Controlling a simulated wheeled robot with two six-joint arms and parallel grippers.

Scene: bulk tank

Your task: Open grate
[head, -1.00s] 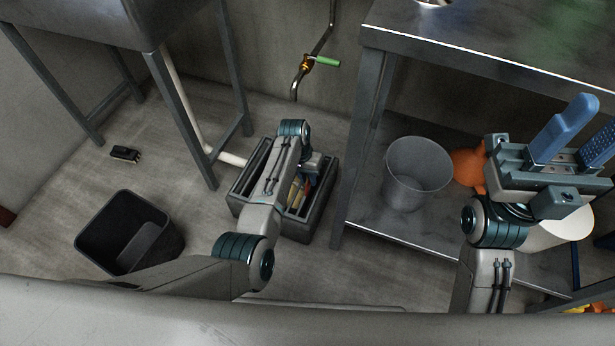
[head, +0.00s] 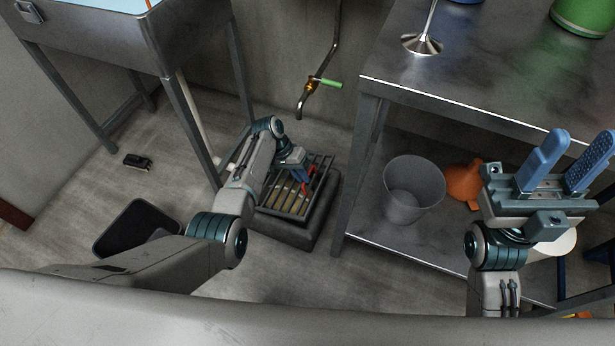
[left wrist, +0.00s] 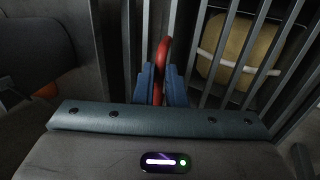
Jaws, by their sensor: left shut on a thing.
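The metal grate (head: 322,172) with parallel bars is over a dark grey box (head: 305,238) on the floor, left of the steel table. Its far right edge looks raised off the rim, but I cannot tell the tilt exactly. A red handle (left wrist: 164,52) rises from the bars in the left wrist view. My left gripper (head: 303,174) is shut on this handle, its blue fingers (left wrist: 160,84) on either side. Something yellow with a white loop (left wrist: 238,55) shows beneath the bars. My right gripper (head: 566,160) is open and empty above the table's lower shelf.
The steel table (head: 470,85) stands on the right. A tap with a green handle (head: 328,83) hangs behind the box. A dark bin (head: 130,225) stands left, partly behind my arm.

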